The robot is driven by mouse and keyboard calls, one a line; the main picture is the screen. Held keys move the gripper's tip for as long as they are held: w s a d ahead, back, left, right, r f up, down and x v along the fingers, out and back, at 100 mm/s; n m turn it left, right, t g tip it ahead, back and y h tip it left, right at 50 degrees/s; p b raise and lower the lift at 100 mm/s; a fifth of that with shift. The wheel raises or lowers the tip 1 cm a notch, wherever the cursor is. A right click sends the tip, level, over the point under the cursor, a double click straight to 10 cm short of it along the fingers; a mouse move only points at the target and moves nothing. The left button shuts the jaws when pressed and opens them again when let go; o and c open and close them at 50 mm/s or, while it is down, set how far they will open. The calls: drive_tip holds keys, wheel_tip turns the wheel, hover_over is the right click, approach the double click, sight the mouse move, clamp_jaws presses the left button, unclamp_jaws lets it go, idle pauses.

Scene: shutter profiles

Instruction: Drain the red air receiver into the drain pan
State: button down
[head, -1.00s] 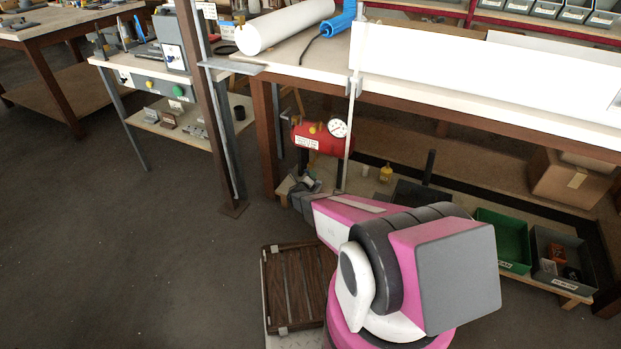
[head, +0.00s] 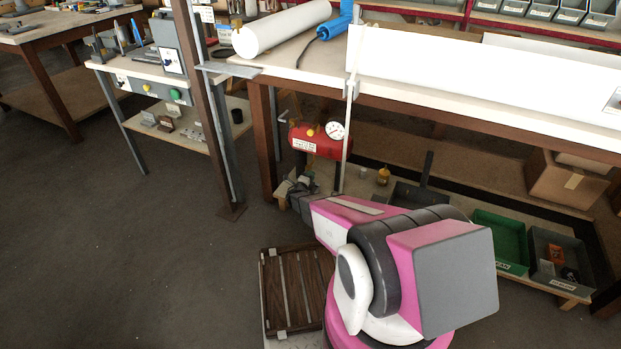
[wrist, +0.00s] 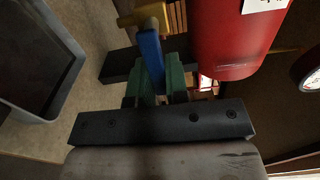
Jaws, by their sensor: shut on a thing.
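The red air receiver (head: 318,142), with a round white gauge (head: 335,131) on it, sits under the workbench; its red body also fills the upper right of the wrist view (wrist: 222,45). A blue lever (wrist: 150,62) joins a yellow valve fitting (wrist: 143,16) beside the receiver. My gripper (wrist: 154,82) has its green fingers shut on the blue lever. In the head view the fingertips are hidden behind my arm, low by the receiver. A dark grey tray (wrist: 72,85) at the wrist view's left looks like the drain pan; its contents are not clear.
A thin upright post (head: 346,140) stands in front of the receiver. The low shelf holds a small yellow bottle (head: 383,176), a green bin (head: 500,240) and a grey bin (head: 560,258). A slatted brown crate (head: 295,290) is left of my base. Floor further left is clear.

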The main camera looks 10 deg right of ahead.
idle(0.3)
drive_tip(key=c, duration=1.1)
unclamp_jaws()
drive_tip(key=shift+s+a, duration=0.1)
drive_tip(key=v, duration=1)
drive_tip(key=shift+s+a, duration=0.2)
drive_tip(key=shift+s, duration=0.05)
